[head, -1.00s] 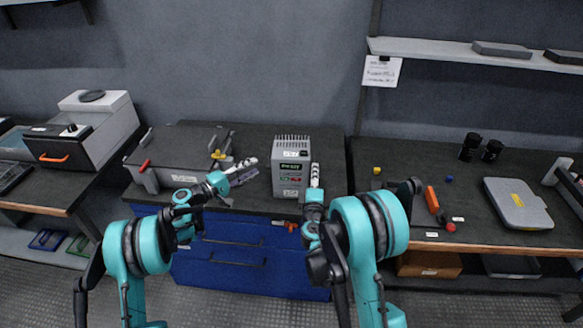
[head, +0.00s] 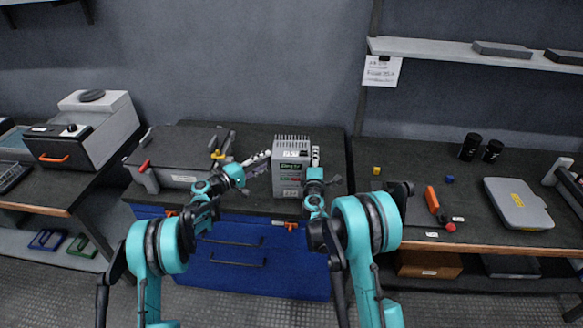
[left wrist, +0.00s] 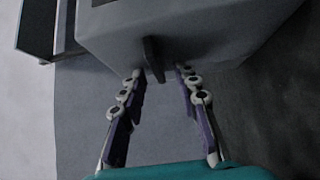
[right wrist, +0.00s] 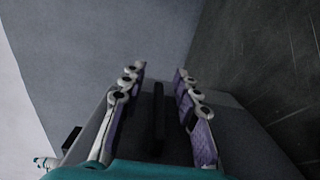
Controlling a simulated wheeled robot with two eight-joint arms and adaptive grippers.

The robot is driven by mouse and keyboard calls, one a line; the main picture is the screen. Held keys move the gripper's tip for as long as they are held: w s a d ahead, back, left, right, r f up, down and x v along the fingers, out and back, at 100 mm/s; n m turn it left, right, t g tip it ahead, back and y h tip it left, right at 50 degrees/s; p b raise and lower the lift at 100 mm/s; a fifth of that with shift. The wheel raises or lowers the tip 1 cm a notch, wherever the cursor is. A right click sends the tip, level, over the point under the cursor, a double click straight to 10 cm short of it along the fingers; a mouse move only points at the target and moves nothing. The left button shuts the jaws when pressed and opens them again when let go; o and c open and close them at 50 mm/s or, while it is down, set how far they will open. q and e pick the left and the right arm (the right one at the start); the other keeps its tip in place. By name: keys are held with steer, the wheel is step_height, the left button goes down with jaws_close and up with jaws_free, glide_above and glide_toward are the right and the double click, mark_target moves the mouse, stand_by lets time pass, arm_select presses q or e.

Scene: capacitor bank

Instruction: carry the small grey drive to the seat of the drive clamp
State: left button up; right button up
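The small grey drive (head: 289,178), an upright box with a vented top, stands on the dark bench in the head view. My left gripper (head: 266,157) is at its left side. In the left wrist view the fingers are open, with a dark tab (left wrist: 153,60) on the drive between their tips. My right gripper (head: 315,155) is at the drive's right side. In the right wrist view its fingers are open on both sides of a dark bar (right wrist: 158,118), with gaps. I cannot tell for sure which fixture is the drive clamp.
A dark mat with an orange-handled tool (head: 431,199) lies on the right bench. A grey case (head: 517,204) lies further right. Blue drawers (head: 235,255) are below.

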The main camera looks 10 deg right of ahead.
arm_select(q)
jaws_close()
arm_select(e)
jaws_close()
arm_select(q)
steer(key=shift+r, duration=0.15)
arm_select(e)
steer(key=shift+r, duration=0.1)
